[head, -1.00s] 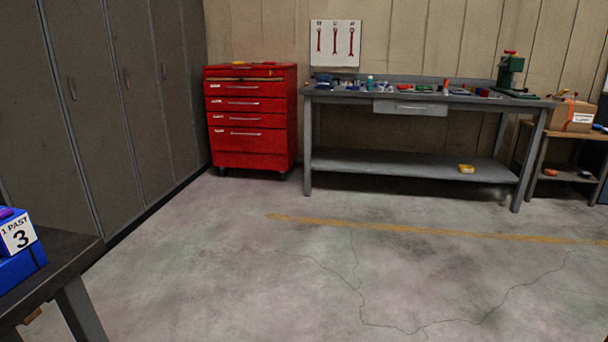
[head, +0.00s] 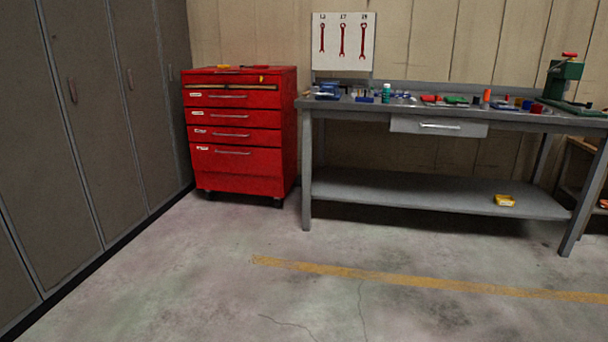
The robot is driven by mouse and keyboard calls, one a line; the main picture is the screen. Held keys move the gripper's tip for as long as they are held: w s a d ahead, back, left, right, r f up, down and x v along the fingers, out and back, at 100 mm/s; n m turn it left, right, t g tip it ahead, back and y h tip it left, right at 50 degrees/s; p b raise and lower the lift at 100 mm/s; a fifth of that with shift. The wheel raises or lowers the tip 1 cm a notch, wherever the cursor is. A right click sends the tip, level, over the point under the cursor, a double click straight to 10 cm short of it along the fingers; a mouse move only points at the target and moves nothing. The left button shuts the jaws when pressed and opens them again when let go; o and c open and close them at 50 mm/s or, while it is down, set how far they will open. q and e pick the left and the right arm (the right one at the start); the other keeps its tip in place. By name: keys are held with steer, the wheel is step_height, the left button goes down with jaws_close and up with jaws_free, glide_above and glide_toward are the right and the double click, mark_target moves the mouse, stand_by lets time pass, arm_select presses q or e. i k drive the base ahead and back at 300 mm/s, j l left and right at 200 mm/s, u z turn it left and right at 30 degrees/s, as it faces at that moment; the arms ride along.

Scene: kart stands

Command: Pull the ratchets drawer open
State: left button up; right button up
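A red tool chest (head: 239,173) on casters stands against the back wall, left of the workbench. It has several stacked drawers with silver bar handles and small white labels at their left ends. The label text is too small to read, so I cannot tell which is the ratchets drawer. All the drawer fronts look flush and shut. The top drawer (head: 230,98), a second drawer (head: 230,116), a third drawer (head: 230,133) and a taller bottom drawer (head: 232,155) show. Neither of my grippers is in view.
A grey workbench (head: 440,197) with tools on top and a lower shelf stands right of the chest. Grey lockers (head: 95,130) line the left wall. The floor (head: 215,270) before the chest is clear, with a yellow stripe (head: 400,279) across it.

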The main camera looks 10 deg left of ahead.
mark_target(269, 119)
steer(key=i+u, duration=0.45)
steer(key=i, duration=0.3)
steer(key=i+l+u, duration=0.15)
steer(key=i+u, duration=0.3)
steer(key=i, duration=0.35)
steer(key=i+u, duration=0.35)
steer(key=i, duration=1.35)
steer(key=i+z, duration=0.3)
steer(key=z, duration=0.15)
